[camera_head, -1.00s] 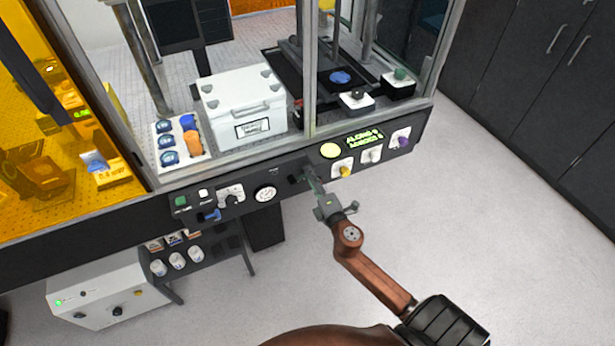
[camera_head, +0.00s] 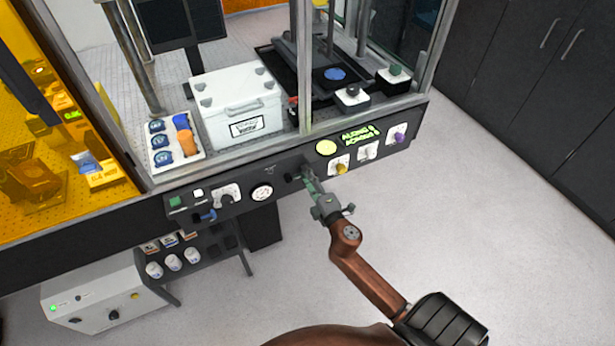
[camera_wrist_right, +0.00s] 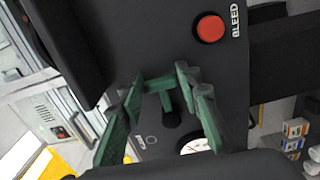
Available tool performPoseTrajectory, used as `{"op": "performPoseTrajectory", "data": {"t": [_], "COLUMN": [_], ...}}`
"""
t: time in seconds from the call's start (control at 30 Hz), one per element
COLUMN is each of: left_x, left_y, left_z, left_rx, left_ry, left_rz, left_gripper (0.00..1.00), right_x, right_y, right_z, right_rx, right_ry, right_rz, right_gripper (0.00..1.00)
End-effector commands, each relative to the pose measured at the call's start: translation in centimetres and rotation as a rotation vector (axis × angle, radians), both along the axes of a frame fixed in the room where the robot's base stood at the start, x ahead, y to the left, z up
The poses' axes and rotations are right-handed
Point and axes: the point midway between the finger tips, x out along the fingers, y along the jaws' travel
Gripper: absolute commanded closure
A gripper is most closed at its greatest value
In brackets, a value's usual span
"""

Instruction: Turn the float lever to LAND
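My right gripper (camera_head: 306,176) reaches the black front panel (camera_head: 232,211) of the machine, just right of a round white gauge. In the right wrist view its green fingers (camera_wrist_right: 160,82) stand apart, open. A dark knob-like part (camera_wrist_right: 171,118) shows between them, with a green crosspiece by the fingertips. I cannot tell whether either is the float lever, nor whether the fingers touch it. In the head view a small dark part (camera_head: 292,178) sits just left of the fingertips. No LAND marking can be read. My left gripper is not in view.
A red BLEED button (camera_wrist_right: 210,27) and the gauge (camera_wrist_right: 195,146) are near the fingers. A blue handle (camera_head: 208,216) sticks out at left. The floor at right is clear.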

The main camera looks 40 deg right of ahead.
Motion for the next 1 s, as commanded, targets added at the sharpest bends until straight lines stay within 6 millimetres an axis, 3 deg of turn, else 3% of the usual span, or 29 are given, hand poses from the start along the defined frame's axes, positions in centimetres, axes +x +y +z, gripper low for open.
{"op": "performPoseTrajectory", "data": {"t": [0.2, 0.57, 1.0], "left_x": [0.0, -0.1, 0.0], "left_y": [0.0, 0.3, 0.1], "left_z": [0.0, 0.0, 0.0], "left_rx": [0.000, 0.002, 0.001], "left_ry": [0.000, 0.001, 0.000], "left_rz": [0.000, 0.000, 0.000], "left_gripper": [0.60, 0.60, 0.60], "right_x": [0.0, -0.7, -8.9], "right_y": [0.0, 0.2, 2.2], "right_z": [0.0, -0.1, -0.1], "right_rx": [-0.001, -0.001, 0.002], "right_ry": [0.000, 0.001, 0.001], "right_rz": [0.001, 0.001, -0.001], "right_gripper": [0.54, 0.54, 0.54]}}
